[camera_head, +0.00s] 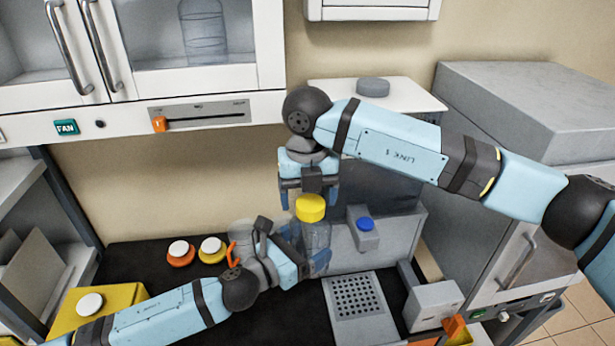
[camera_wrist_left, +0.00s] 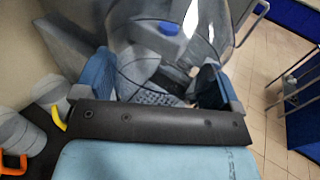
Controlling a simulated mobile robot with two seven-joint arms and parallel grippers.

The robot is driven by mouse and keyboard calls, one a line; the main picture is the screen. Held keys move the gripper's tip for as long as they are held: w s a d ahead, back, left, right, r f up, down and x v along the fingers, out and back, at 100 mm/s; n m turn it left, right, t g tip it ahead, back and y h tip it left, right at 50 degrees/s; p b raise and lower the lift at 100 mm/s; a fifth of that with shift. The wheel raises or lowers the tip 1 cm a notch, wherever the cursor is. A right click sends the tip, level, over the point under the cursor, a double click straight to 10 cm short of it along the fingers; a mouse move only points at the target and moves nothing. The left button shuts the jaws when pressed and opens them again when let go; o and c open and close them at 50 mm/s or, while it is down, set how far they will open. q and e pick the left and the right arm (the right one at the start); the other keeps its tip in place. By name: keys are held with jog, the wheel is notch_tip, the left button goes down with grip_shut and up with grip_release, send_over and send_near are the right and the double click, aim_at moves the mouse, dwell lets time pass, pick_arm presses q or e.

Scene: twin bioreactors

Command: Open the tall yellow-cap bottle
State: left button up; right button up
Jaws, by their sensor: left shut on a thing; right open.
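The tall bottle (camera_head: 316,238) is clear, upright, and has its yellow cap (camera_head: 311,207) on top. My left gripper (camera_head: 314,264) comes from the left and is shut on the lower part of the bottle. In the left wrist view the clear bottle (camera_wrist_left: 180,35) fills the space between the blue fingers of my left gripper (camera_wrist_left: 165,88). My right gripper (camera_head: 309,192) points down from above, open, with its fingers on either side, just above or at the cap. I cannot tell whether they touch it.
A grey device with a blue button (camera_head: 365,224) stands behind the bottle, and a perforated plate (camera_head: 359,302) lies to the right. A cabinet (camera_head: 200,45) hangs above.

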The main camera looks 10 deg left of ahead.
jog(key=shift+f, duration=1)
jog(key=shift+c, duration=0.2)
jog(key=shift+s+a, duration=0.1)
jog(key=c, duration=0.9)
jog(key=n, duration=0.3)
jog(key=shift+r+n, duration=0.1)
jog(key=shift+n, duration=0.2)
jog(key=n, duration=0.4)
jog(key=shift+s, duration=0.1)
jog(key=n, duration=0.4)
jog(key=shift+n, duration=0.3)
jog(key=n, duration=0.4)
jog(key=shift+d, duration=0.2)
